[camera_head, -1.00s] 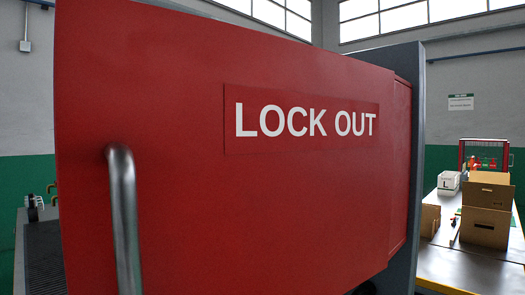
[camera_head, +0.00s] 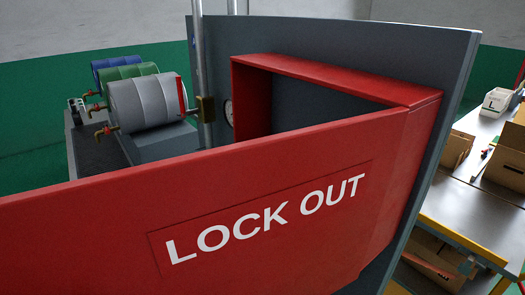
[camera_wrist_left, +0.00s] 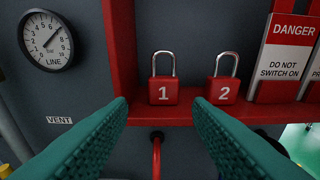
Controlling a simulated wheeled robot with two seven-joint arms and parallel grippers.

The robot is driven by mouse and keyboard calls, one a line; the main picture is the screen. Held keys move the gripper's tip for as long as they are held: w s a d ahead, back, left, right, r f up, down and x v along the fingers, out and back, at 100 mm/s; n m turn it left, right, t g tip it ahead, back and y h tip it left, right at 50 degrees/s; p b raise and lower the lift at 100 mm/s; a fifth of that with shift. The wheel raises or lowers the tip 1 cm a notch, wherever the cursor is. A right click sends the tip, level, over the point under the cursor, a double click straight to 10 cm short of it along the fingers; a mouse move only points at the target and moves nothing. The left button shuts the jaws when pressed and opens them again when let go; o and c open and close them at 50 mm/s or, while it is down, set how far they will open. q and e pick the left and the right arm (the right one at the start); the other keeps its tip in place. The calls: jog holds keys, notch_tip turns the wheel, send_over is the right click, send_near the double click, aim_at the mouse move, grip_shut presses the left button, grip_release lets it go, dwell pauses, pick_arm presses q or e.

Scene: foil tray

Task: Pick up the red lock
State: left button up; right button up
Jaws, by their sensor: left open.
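In the left wrist view, two red locks with silver shackles stand upright on a red shelf (camera_wrist_left: 184,116). The lock marked 1 (camera_wrist_left: 164,92) is on the left and the lock marked 2 (camera_wrist_left: 222,91) is on the right. My left gripper (camera_wrist_left: 158,106) is open and empty, its teal fingers pointing towards the shelf, with lock 1 showing between the fingertips. No contact with a lock shows. The red LOCK OUT cabinet (camera_head: 290,68) has its door (camera_head: 90,225) swung open in the head view, hiding the locks. My right gripper is not in view.
A LINE gauge (camera_wrist_left: 46,39) and DANGER tags (camera_wrist_left: 284,55) flank the locks. A red rod (camera_wrist_left: 156,158) hangs below the shelf.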

pick_arm(q)
jog(key=w+d+p, duration=0.2)
jog(key=d, duration=0.1)
jog(key=w+d+p, duration=0.1)
jog(key=d+p, duration=0.1)
jog(key=shift+w+d+r, duration=0.1)
jog(key=shift+w+r, duration=0.05)
jog(key=shift+r, duration=0.15)
jog(key=shift+p+x, duration=0.45)
jog(key=shift+x, duration=0.6)
jog(key=shift+w+d+f, duration=0.15)
jog(key=shift+d+f, duration=0.1)
jog(key=shift+f, duration=0.15)
jog(key=shift+a, duration=0.1)
jog(key=c, duration=0.8)
jog(key=shift+o, duration=0.2)
